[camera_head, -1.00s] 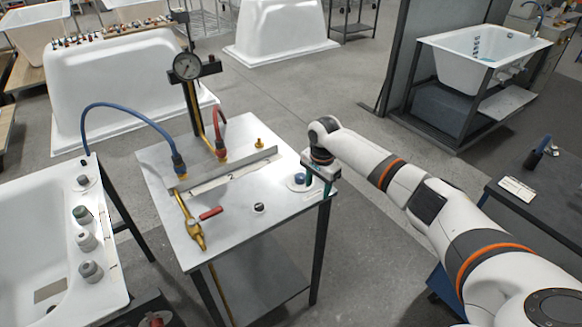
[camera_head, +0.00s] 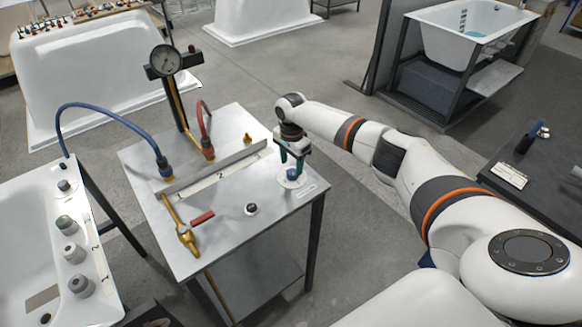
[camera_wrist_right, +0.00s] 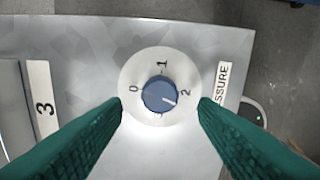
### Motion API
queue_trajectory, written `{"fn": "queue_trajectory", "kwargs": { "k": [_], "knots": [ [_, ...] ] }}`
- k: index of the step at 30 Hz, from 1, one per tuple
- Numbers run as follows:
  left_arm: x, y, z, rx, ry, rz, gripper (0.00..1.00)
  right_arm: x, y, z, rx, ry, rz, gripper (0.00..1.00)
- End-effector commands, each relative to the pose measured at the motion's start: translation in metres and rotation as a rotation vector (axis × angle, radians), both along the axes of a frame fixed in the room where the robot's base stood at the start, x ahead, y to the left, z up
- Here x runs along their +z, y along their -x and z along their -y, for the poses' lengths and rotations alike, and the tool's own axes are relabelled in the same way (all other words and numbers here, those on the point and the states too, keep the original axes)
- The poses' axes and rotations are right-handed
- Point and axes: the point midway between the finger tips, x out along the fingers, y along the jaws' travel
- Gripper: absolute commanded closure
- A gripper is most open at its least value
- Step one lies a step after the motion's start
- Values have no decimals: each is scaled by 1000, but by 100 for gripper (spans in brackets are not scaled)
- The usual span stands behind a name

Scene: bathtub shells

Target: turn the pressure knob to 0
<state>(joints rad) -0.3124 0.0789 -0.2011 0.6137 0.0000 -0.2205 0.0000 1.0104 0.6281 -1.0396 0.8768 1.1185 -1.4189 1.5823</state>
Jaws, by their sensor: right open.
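The pressure knob (camera_wrist_right: 160,96) is a blue round knob on a white dial plate (camera_wrist_right: 134,76) marked 0, 1 and 2. Its white pointer line faces right and slightly down, close to the 2. In the head view the knob (camera_head: 292,174) sits at the right corner of the metal table. My right gripper (camera_head: 291,161) is open above it, pointing down. In the wrist view its green fingers stand on the left and right of the knob, with gaps. I cannot tell how high the fingertips are above the plate. My left gripper is not in view.
The metal table (camera_head: 225,220) also carries a pressure gauge (camera_head: 165,60) on a post, blue and red hoses, a brass valve with a red handle (camera_head: 202,217) and a small black-and-white knob (camera_head: 251,209). A white tub (camera_head: 30,255) stands at left. The table front is mostly clear.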

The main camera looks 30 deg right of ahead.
Motion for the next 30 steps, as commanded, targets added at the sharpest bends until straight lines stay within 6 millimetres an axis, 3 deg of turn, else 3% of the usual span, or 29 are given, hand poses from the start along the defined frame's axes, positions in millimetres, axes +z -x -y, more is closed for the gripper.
{"fn": "queue_trajectory", "kwargs": {
  "k": [6, 17, 20, 26, 30],
  "knots": [
    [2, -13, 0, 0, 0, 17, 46, -28, 0, 0, -1, 0, -1, 46],
    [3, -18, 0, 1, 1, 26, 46, -35, 0, 0, 0, 0, 0, 46],
    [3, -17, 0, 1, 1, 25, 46, -35, 0, 0, 0, 1, 0, 58],
    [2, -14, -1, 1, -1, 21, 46, -35, 0, 0, 0, 1, 0, 91],
    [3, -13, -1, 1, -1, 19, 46, -34, 0, 0, 4, 0, 0, 91]
  ]
}}
